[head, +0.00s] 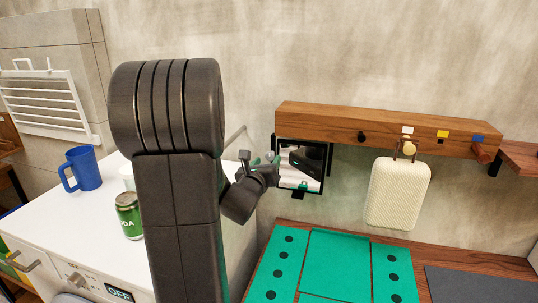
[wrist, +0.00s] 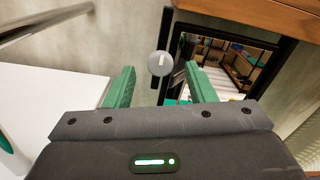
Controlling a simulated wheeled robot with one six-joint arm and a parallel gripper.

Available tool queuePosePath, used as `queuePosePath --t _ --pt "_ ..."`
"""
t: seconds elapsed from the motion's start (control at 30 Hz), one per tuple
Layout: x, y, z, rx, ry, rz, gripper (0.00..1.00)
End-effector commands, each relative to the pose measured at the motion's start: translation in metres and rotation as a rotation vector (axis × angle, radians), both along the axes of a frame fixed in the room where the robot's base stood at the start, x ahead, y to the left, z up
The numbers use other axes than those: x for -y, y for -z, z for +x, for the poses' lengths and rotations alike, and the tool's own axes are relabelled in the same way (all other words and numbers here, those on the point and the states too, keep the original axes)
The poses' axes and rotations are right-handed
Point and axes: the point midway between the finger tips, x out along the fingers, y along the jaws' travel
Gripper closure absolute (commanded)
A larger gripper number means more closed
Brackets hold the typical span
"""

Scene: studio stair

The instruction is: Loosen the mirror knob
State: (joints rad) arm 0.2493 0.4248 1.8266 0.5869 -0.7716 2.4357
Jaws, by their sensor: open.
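The mirror (head: 300,181) has a dark square frame and hangs on the wall below the left end of a wooden rail. In the wrist view the mirror (wrist: 228,62) fills the upper right and reflects a room. The mirror knob (wrist: 160,63) is a round grey disc with a white mark, beside the frame's left edge. My gripper (wrist: 160,71) is open, with one green finger on each side of the knob in the picture; no contact shows. In the head view my gripper (head: 262,168) is at the mirror's left side, and the knob cannot be made out there.
The wooden rail (head: 340,120) holds a peg and coloured tags, with a cream bag (head: 398,193) hanging from it. A green mat (head: 340,262) lies on the counter below. A blue mug (head: 84,168) and a green can (head: 128,215) stand on the white cabinet (head: 50,215) left.

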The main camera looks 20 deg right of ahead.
Motion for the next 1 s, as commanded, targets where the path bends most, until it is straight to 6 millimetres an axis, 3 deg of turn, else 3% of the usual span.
queuePosePath --t 0.3,0.63,0.87,1.0 --pt "0.017 -0.001 0.023 0.000 0.001 0.000 0.50" --pt "0.019 0.000 0.025 0.000 0.000 0.000 0.50" --pt "0.019 0.000 0.024 0.000 0.000 0.000 0.93" --pt "0.019 0.000 0.024 -0.001 0.000 -0.002 0.95"
